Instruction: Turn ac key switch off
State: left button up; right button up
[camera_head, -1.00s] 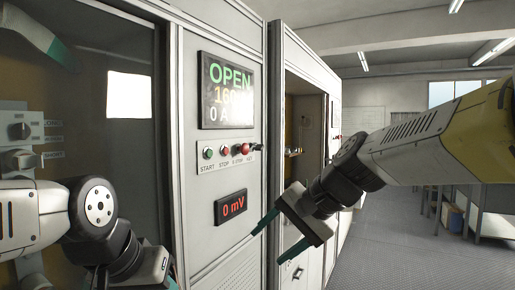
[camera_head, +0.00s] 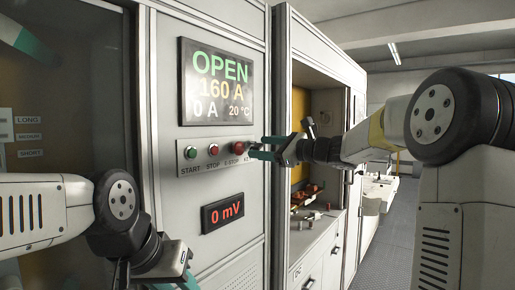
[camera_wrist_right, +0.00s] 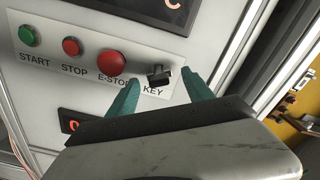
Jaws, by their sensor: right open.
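The key switch (camera_wrist_right: 158,75) is a small black knob on a light label plate, above the word KEY, in the right wrist view. In the head view my right gripper hides most of it. My right gripper (camera_head: 259,148) is open at the plate's right end. In the right wrist view the two teal fingers of the right gripper (camera_wrist_right: 162,88) stand on either side of the key switch. I cannot tell whether they touch it. My left gripper (camera_head: 183,270) is low at the left, partly cut off by the frame's bottom edge; its jaw opening is unclear.
The red E-STOP button (camera_wrist_right: 111,63) sits close beside my right gripper's left finger. The red STOP (camera_wrist_right: 72,46) and green START (camera_wrist_right: 28,36) buttons are farther left. A display reading OPEN (camera_head: 216,83) is above, and a 0 mV display (camera_head: 223,212) below.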

aim_at(251, 146)
jog(key=shift+x, duration=1.2)
grip_shut()
jog(key=shift+n, duration=5.5)
jog(key=shift+f+n, duration=0.1)
jog(key=shift+n, duration=0.5)
